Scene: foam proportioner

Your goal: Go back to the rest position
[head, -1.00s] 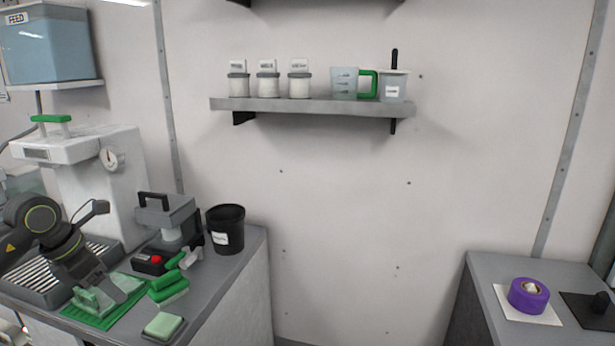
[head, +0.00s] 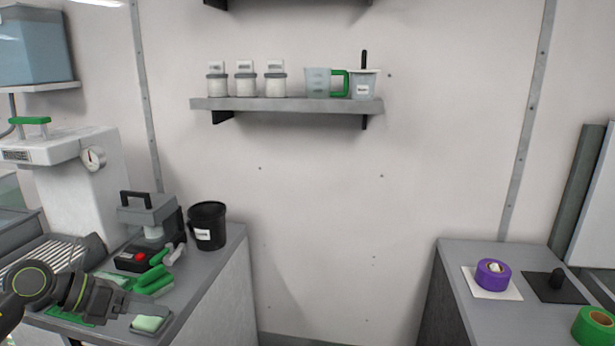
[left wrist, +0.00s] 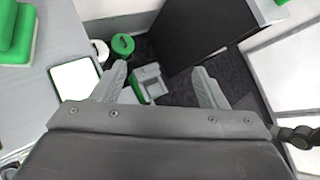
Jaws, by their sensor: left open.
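My left gripper (head: 132,304) is at the lower left of the head view, above the front edge of the left counter and close to a pale green pad in a tray (head: 150,322). In the left wrist view its two fingers (left wrist: 162,88) are spread apart with nothing between them; the floor and some bins show below. The pad's tray also shows in the left wrist view (left wrist: 75,80), left of the fingers. My right gripper is not in view.
The left counter holds green pieces (head: 153,280), a grey device with a red button (head: 148,222), a black bucket (head: 208,227) and a white machine with a gauge (head: 75,185). A wall shelf (head: 285,104) holds jars and jugs. The right counter (head: 455,290) carries purple tape (head: 493,274). Between counters is free room.

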